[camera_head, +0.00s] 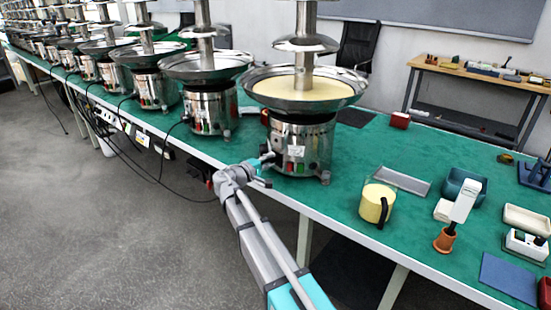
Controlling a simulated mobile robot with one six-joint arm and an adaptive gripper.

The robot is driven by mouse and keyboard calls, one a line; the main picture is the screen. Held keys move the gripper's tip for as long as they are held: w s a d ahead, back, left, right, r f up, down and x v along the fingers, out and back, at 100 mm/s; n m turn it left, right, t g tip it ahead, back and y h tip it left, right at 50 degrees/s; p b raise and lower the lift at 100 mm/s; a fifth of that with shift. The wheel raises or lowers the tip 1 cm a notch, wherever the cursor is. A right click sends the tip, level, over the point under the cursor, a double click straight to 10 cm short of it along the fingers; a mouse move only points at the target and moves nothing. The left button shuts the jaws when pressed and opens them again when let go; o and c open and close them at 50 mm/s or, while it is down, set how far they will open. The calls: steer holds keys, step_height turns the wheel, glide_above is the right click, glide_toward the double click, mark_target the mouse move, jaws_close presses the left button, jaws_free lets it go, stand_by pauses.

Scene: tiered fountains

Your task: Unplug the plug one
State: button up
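A row of socket boxes (142,138) and black cables run along the front edge of the long green table on the left. Which one is plug one I cannot tell. My arm reaches up from the bottom, and its wrist is in front of the table edge, below the nearest fountain (304,140). A small dark thing with a reddish spot (210,184) shows just left of my wrist; I cannot tell whether it is a plug or part of my gripper. My gripper's fingers cannot be made out, and whether it holds anything is not visible.
Several tiered steel fountains stand in a row on the green table (345,150). Right of my arm are a cream mug (376,204), a terracotta pot (445,240) holding a white-headed tool, and trays. Cables hang below the table edge. The grey floor (120,240) at left is mostly clear.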

mark_target(269, 160)
jaws_close()
steer(key=shift+v, duration=0.9)
stand_by(1.4)
steer(key=shift+s+a, duration=0.25)
steer(key=shift+v, duration=0.9)
